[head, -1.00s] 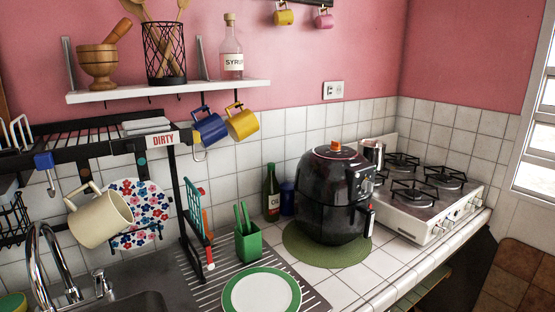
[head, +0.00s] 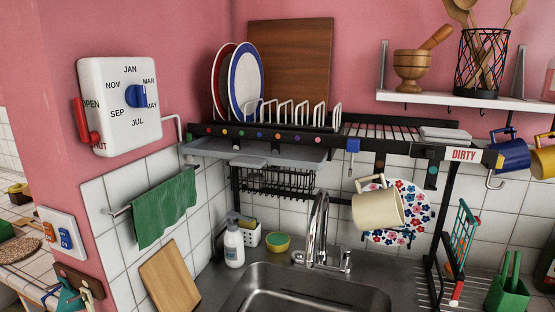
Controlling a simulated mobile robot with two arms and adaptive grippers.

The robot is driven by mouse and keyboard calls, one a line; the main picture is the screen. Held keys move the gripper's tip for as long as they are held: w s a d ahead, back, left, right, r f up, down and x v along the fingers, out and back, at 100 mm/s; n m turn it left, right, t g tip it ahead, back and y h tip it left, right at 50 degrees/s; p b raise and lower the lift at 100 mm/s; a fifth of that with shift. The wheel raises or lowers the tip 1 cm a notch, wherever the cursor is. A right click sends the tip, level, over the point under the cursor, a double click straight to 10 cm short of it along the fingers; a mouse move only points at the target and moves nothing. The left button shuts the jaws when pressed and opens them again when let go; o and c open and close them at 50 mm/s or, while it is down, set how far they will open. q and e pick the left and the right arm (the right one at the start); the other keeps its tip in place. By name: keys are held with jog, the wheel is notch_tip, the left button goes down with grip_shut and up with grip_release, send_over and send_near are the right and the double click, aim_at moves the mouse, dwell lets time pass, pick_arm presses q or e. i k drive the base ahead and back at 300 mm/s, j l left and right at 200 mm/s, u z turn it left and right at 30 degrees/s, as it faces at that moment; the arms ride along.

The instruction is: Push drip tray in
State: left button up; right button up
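The grey drip tray (head: 262,151) hangs under the left part of the black dish rack (head: 290,132), above the sink. Its front edge shows below the rack's front rail, which has coloured dots, and it seems to stick out a little. A small grey lip (head: 248,161) shows at its front. How far it reaches back under the rack is hidden. Neither of my grippers is in view.
Plates (head: 246,82) stand on the rack above the tray. A cream mug (head: 378,209) hangs to the right. The sink (head: 300,292), tap (head: 319,225) and soap bottle (head: 234,245) are below. A wall dial box (head: 118,105) is at left.

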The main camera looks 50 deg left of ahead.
aim_at(256, 154)
jog(key=u, duration=1.9)
